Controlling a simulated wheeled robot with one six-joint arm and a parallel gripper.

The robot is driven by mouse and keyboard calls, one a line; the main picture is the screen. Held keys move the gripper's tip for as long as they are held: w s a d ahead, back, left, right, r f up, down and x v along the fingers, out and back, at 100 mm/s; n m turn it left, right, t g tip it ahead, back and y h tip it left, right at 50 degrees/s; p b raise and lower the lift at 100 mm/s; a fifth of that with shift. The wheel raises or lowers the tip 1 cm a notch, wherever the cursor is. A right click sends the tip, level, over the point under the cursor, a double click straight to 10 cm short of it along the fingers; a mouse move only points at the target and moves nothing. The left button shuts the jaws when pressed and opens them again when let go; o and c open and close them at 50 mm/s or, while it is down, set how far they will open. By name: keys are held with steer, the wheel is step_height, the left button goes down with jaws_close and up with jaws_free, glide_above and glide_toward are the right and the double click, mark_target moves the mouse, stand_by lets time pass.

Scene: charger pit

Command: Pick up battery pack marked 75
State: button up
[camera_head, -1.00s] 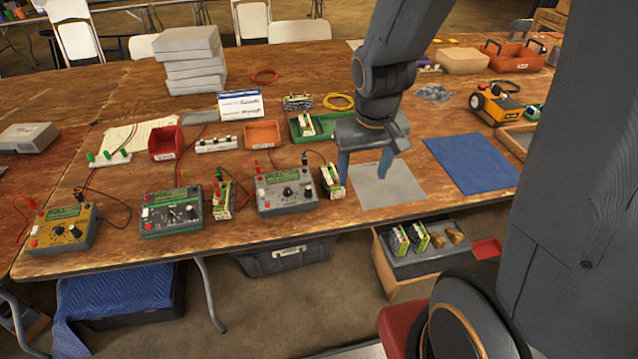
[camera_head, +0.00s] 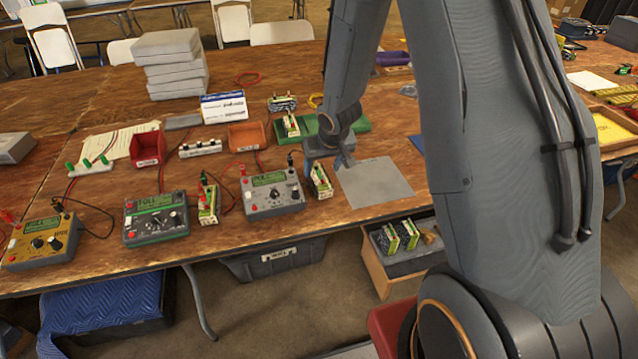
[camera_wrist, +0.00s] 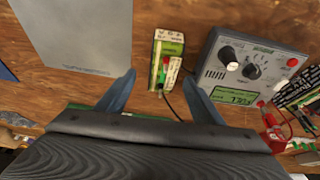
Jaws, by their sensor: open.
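A battery pack (camera_head: 320,181) with a green and white label stands on the table between the grey charger (camera_head: 273,192) and the grey mat (camera_head: 377,184). My gripper (camera_head: 328,163) is open and empty, just behind and above this pack. In the wrist view the pack (camera_wrist: 168,52) shows ahead of the gap between the fingertips (camera_wrist: 162,90), with the charger (camera_wrist: 245,70) to its right. Other similar packs stand beside the green charger (camera_head: 208,204), on the green tray (camera_head: 292,124) and in the box below (camera_head: 409,235). I cannot read a 75 on any pack.
A yellow charger (camera_head: 40,240) and a dark green charger (camera_head: 156,218) stand along the front edge, with loose cables. A red bin (camera_head: 148,148) and an orange bin (camera_head: 247,136) are behind. The grey mat beside the pack is bare.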

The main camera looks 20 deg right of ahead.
mark_target(319, 175)
steer(key=b+x, duration=0.2)
steer(key=x, duration=0.2)
steer(key=shift+s+a+f+b, duration=0.15)
steer(key=shift+a+f+b, duration=0.1)
steer(key=shift+b, duration=0.15)
steer(key=shift+w+f, duration=0.2)
steer(key=shift+f, duration=0.15)
jaws_close()
